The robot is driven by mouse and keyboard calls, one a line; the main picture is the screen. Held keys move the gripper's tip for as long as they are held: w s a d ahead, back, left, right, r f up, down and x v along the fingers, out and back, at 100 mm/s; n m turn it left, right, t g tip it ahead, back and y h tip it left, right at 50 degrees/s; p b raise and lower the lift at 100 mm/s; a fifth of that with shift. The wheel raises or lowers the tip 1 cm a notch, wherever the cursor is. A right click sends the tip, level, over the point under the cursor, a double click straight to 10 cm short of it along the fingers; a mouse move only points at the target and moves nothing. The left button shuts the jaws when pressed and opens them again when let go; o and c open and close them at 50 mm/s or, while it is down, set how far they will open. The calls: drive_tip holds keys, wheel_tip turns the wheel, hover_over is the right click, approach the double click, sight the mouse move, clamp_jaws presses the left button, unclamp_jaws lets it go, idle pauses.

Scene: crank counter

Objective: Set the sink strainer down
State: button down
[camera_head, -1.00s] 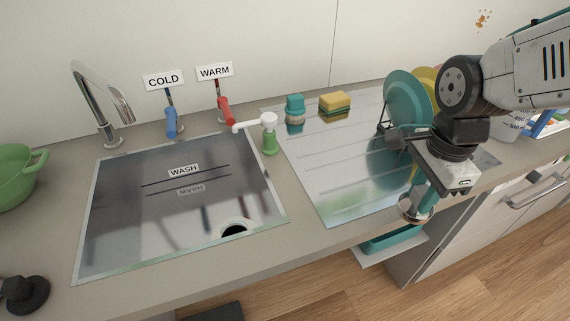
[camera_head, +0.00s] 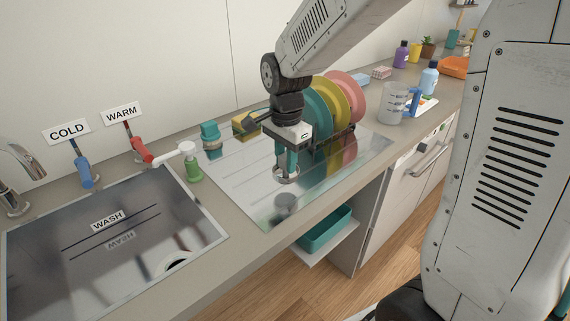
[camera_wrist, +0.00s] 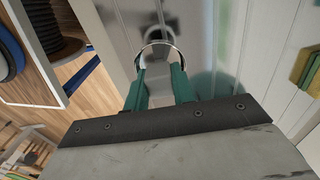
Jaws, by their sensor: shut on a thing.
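The sink strainer (camera_head: 287,177) is a small shiny metal cup with a round rim. My gripper (camera_head: 286,165) points down with its teal fingers shut on the strainer. The strainer hangs over the steel drainboard (camera_head: 245,185), and its reflection shows below it with a gap, so it looks to be off the surface. In the wrist view the strainer (camera_wrist: 174,46) shows as a bright ring at the tips of my gripper (camera_wrist: 160,72). Part of the strainer is hidden by the fingers. The sink (camera_head: 60,222) with a dark drain hole is at the left.
A rack of teal, yellow and pink plates (camera_head: 318,115) stands close behind and right of my gripper. The board's front part is clear. A teal tub (camera_head: 325,232) sits below.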

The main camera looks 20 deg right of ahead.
drive_tip(key=shift+w+d+f, duration=0.1)
drive_tip(key=shift+w+d, duration=0.25)
drive_tip(key=shift+w, duration=0.3)
drive_tip(key=shift+w+d+f, duration=0.1)
drive_tip(key=shift+w+d, duration=0.2)
drive_tip(key=shift+w, duration=0.3)
drive_tip(key=shift+f, duration=1.65)
drive_tip(key=shift+f, duration=0.2)
drive_tip(key=c, duration=1.2)
unclamp_jaws()
drive_tip(key=shift+o, duration=0.2)
drive_tip(key=shift+r, duration=0.15)
